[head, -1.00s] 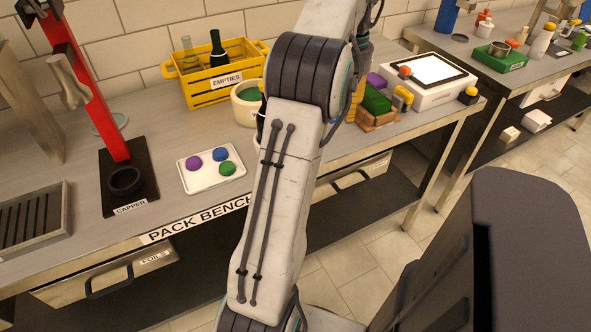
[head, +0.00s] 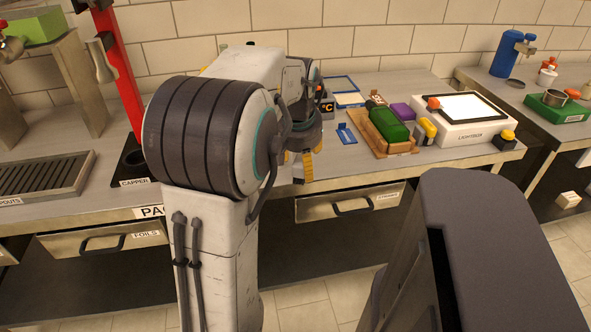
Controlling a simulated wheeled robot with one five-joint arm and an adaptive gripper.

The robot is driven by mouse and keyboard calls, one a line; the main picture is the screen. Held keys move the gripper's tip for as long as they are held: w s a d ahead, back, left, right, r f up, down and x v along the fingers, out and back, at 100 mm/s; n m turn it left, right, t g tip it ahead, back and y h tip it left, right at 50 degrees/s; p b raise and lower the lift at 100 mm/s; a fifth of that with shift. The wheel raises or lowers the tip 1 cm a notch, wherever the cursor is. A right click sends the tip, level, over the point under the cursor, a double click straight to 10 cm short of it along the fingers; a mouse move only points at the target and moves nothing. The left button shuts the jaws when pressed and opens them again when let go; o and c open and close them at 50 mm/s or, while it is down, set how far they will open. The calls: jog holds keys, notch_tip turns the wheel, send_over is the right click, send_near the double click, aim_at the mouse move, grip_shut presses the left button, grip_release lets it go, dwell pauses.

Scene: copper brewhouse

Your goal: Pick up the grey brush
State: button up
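I cannot make out a grey brush in the head view; my arm hides a good part of the bench. My gripper (head: 296,161) shows only in part behind my arm, with yellow-tipped fingers pointing down over the front part of the pack bench (head: 350,172). I cannot tell how far apart the fingers are, or whether anything is between them.
Right of my gripper are a small blue item (head: 346,134), a green bottle (head: 388,125) on a wooden holder, a yellow-and-grey item (head: 425,131) and the lightbox (head: 465,132). The red capper (head: 121,70) stands left. Bare bench top lies before the blue item.

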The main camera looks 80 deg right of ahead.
jog(key=shift+d+r+h, duration=0.15)
jog(key=shift+d+h, duration=0.15)
jog(key=shift+d, duration=0.35)
jog(key=shift+s+d, duration=0.1)
jog(key=shift+d, duration=0.15)
jog(key=shift+x, duration=0.8)
jog(key=x, duration=0.1)
jog(key=b+x, duration=0.1)
jog(key=x, duration=0.2)
jog(key=shift+a+f+b, duration=0.25)
jog(key=shift+f+b, duration=0.05)
jog(key=shift+b, duration=0.1)
jog(key=shift+d+f, duration=0.25)
jog(key=shift+f, duration=0.25)
jog(key=c, duration=1.1)
